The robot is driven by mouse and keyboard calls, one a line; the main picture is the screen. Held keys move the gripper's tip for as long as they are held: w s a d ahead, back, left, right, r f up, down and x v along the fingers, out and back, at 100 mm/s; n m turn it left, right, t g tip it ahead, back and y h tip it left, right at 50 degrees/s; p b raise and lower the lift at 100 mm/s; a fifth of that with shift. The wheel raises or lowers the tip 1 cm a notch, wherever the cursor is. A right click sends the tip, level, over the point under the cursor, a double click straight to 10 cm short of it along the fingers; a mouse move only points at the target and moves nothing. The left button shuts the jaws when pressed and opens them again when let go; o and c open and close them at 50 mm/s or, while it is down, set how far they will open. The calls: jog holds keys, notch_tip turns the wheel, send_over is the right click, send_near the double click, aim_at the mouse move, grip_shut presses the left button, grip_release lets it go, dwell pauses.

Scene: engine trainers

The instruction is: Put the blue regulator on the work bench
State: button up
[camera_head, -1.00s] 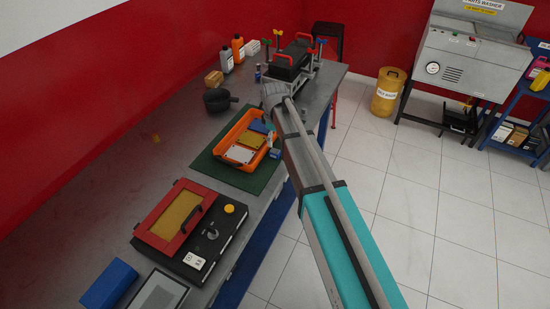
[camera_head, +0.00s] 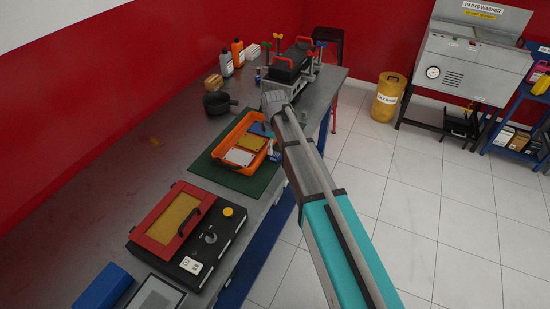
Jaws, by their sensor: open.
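A small blue block with a pale face (camera_head: 274,155), possibly the blue regulator, is at the right edge of the orange tray (camera_head: 219,159). I cannot tell whether it touches the tray. Inside the tray are a white, a yellow and a blue flat piece (camera_head: 258,128). The work bench (camera_head: 172,155) runs along the red wall. My arm reaches from the lower right to the far part of the bench. My gripper (camera_head: 273,102) is at its grey end, beyond the tray and short of the red-handled black device. It is open; its fingers are hard to make out, and I see nothing held.
The tray lies on a green mat (camera_head: 262,185). A black rounded item with a handle (camera_head: 217,103), bottles (camera_head: 238,53) and the red-handled device (camera_head: 291,63) stand farther back. A red-lidded case (camera_head: 160,246) is in front. Bare bench lies left of the mat.

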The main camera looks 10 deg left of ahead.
aim_at(275, 153)
jog(key=shift+w+f+b, duration=0.1)
jog(key=shift+f+b, duration=2.05)
jog(key=shift+f, duration=0.2)
jog(key=shift+d, duration=0.1)
grip_shut()
jog(key=shift+r, duration=0.2)
notch_tip(275, 153, up, 3)
jog(key=p, duration=0.3)
jog(key=shift+f, duration=0.1)
jog(key=s+d+r+p, duration=0.2)
jog(key=s+r+p, duration=0.3)
jog(key=s, duration=0.1)
jog(key=s+d+r+p, duration=0.2)
jog(key=s+r+p, duration=0.2)
jog(key=s, duration=0.3)
jog(key=shift+s+d+r+p, duration=0.15)
jog(key=shift+d+r+p, duration=0.1)
jog(key=shift+r+p, duration=0.25)
jog(key=shift+f, duration=0.1)
